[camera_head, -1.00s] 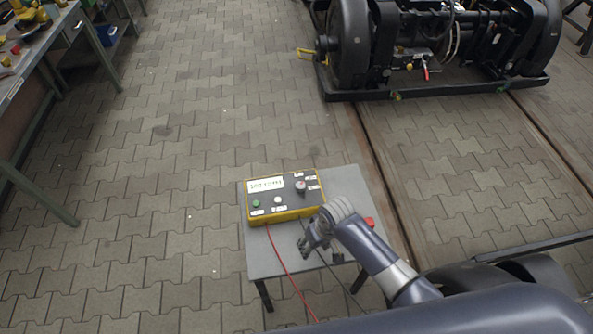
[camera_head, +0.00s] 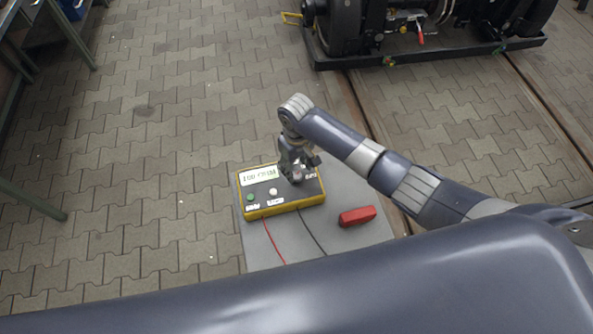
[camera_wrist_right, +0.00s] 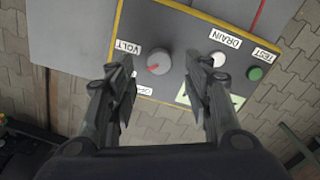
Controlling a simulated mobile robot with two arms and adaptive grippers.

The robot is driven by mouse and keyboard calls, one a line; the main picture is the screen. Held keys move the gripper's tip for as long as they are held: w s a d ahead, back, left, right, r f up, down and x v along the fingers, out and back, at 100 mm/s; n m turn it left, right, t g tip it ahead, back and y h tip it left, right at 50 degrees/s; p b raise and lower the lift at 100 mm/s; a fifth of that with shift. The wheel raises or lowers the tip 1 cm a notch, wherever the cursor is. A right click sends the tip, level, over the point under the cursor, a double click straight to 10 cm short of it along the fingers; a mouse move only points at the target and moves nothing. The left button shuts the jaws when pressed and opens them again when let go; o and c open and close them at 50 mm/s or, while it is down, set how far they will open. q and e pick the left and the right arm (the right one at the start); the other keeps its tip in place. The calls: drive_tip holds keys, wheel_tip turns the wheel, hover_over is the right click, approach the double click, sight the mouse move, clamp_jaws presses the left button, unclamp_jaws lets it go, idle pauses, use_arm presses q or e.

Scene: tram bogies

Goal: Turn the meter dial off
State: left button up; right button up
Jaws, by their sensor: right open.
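The yellow-edged meter (camera_head: 282,207) lies on a small grey table, with a lit display (camera_head: 258,177) on its dark face. In the right wrist view the grey round dial (camera_wrist_right: 159,62) with a red mark shows beside the VOLT label (camera_wrist_right: 127,50). My right gripper (camera_wrist_right: 165,85) is open there, its two fingers apart on either side of the dial, with nothing between them held. I cannot tell its height above the dial. My left gripper is not in view.
The meter also has a white button (camera_wrist_right: 218,59) and a green button (camera_wrist_right: 255,73). A red object (camera_head: 357,216) lies on the grey table (camera_head: 375,235). Red and black leads run from the meter's front. A bogie (camera_head: 420,40) stands behind on rails.

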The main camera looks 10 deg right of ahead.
sight(297, 175)
wheel_tip(297, 175, down, 4)
drive_tip(key=shift+f, duration=0.1)
drive_tip(key=shift+w, duration=0.1)
drive_tip(key=c, duration=0.5)
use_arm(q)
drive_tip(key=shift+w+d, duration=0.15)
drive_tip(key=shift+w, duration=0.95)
use_arm(e)
drive_tip(key=c, duration=0.6)
